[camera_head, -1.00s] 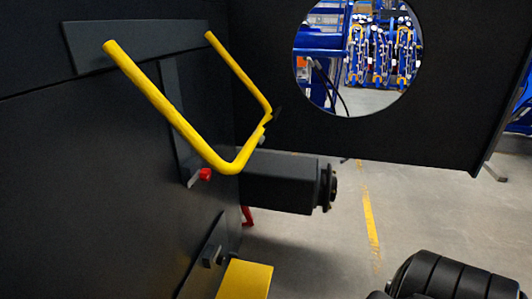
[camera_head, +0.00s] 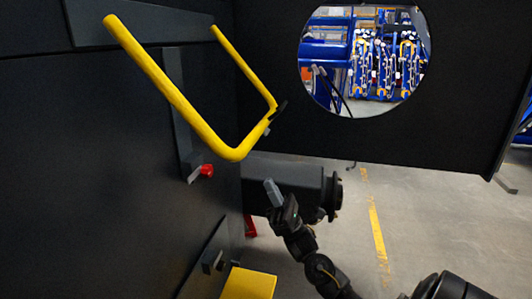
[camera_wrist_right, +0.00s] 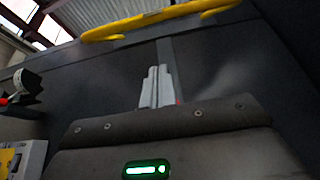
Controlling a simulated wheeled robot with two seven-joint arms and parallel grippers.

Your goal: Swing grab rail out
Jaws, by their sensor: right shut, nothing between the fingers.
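The yellow U-shaped grab rail (camera_head: 180,100) hangs from a dark plate on the black chassis wall in the head view, its closed end sticking out toward the lower right. It also crosses the top of the right wrist view (camera_wrist_right: 160,19). My right gripper (camera_head: 271,187) is below and slightly right of the rail's lower corner, apart from it. Its grey fingers (camera_wrist_right: 156,86) are together and empty in the wrist view. A red knob (camera_head: 207,171) on a grey bracket sits on the wall below the rail. My left gripper is out of view.
A dark cylinder-ended box (camera_head: 290,181) projects from the wall just behind my right gripper. A yellow block (camera_head: 248,284) is at the bottom. A black panel (camera_head: 400,140) with a round hole stands at the back. Open floor (camera_head: 410,225) lies to the right.

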